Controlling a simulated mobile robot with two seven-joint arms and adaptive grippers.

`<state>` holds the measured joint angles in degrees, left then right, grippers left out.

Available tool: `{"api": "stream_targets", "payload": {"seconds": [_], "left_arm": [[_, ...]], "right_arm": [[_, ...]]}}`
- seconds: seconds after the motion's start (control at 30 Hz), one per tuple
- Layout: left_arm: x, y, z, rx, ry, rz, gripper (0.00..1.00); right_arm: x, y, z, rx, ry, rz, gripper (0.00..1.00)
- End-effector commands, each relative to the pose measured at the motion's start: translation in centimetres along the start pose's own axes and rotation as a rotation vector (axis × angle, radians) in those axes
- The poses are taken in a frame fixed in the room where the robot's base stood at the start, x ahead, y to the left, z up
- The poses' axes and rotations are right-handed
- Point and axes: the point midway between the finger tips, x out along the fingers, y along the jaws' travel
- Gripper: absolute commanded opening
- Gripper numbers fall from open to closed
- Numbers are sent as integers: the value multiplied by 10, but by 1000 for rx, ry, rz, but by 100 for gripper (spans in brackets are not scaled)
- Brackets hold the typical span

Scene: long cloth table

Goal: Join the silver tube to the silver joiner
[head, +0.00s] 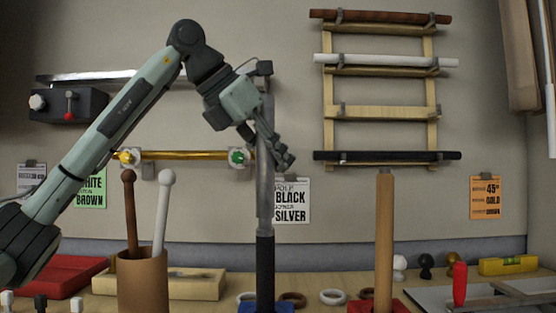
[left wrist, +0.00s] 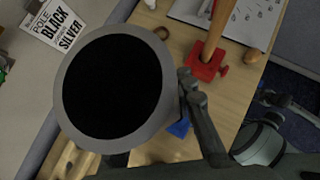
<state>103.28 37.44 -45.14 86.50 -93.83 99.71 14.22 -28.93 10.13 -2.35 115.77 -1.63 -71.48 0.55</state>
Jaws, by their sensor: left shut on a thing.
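A silver tube (head: 265,190) stands upright in the head view, in line above a black tube (head: 265,270). The black tube stands in a blue base (head: 250,307). My left gripper (head: 272,150) is shut on the silver tube, partway up it. In the left wrist view the tube's open round end, with a silver rim (left wrist: 170,90) and dark inside, faces the camera beside the gripper fingers. A grey piece meets the black tube's top; I cannot make out the silver joiner apart from the tube, nor whether they touch.
A wooden pole (head: 384,240) stands in a red base (head: 400,306) to the right. A brown cup (head: 143,285) with two round-headed sticks stands to the left. A wall rack (head: 328,100) holds several tubes. Small rings (head: 333,297) lie on the table between the bases.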

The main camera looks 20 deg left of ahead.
Motion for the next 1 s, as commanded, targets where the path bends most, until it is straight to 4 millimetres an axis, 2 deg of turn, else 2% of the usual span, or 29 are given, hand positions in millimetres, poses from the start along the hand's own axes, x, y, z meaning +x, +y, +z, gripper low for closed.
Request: {"api": "stream_targets", "payload": {"seconds": [0.73,0.77,0.97,1.0], "left_arm": [[14,0,-14,0,-1,0,0],[13,0,-13,0,-1,0,24],[13,0,-13,0,-1,0,48],[13,0,-13,0,0,0,49]], "right_arm": [[12,-2,3,0,0,0,40],[11,-2,3,0,0,0,40],[11,-2,3,0,0,0,40],[11,-2,3,0,0,0,40]]}}
